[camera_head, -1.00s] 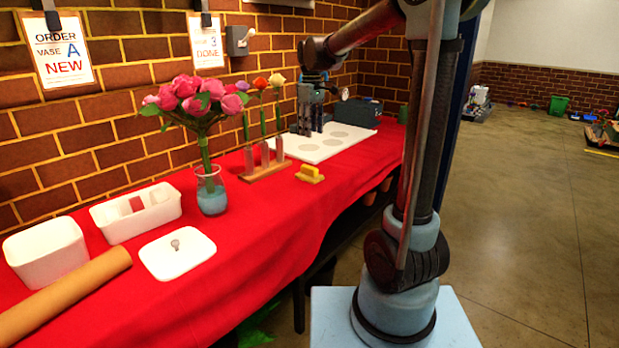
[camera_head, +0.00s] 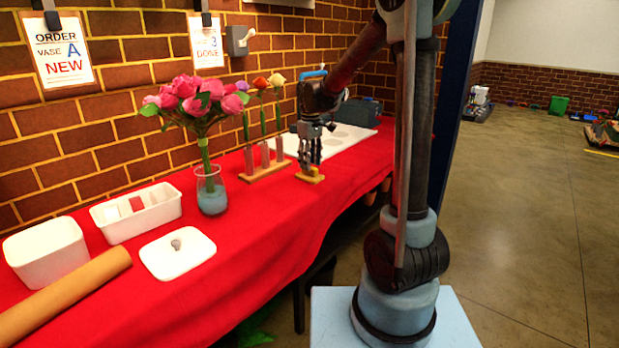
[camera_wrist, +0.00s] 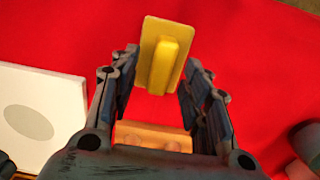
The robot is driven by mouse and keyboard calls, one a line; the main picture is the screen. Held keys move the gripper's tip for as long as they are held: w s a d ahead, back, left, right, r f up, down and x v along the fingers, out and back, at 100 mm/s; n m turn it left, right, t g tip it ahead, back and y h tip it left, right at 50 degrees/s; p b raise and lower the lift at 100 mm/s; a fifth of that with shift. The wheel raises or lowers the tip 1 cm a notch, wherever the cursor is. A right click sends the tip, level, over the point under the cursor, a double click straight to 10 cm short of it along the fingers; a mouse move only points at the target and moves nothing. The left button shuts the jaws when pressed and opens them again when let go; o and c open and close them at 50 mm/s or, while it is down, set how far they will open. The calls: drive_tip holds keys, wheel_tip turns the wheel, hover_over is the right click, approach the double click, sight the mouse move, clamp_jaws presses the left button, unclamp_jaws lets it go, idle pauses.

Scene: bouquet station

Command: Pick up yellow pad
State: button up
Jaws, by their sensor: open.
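The yellow pad (camera_head: 310,177) is a small flat plate with a raised block handle, lying on the red cloth. In the wrist view the yellow pad (camera_wrist: 163,62) shows whole at top centre, between and beyond the fingertips. My gripper (camera_head: 310,165) points down over the pad and hides part of it in the head view. In the wrist view my gripper (camera_wrist: 160,75) is open with a finger on each side of the pad's handle. Nothing is held. I cannot tell how high the fingertips are above the cloth.
A wooden rack (camera_head: 265,171) with flower tubes stands just left of the gripper. A white board (camera_head: 335,145) with grey circles lies behind. A vase (camera_head: 211,192) with pink flowers stands farther left. The red cloth (camera_head: 265,225) in front is clear.

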drive_tip(key=shift+a+f, duration=0.15)
drive_tip(key=shift+f, duration=1.5)
clamp_jaws()
wheel_tip(320, 180, up, 10)
drive_tip(key=shift+r, duration=0.1)
drive_tip(key=c, duration=0.7)
unclamp_jaws()
drive_tip(key=c, duration=0.3)
drive_tip(key=shift+s, duration=0.1)
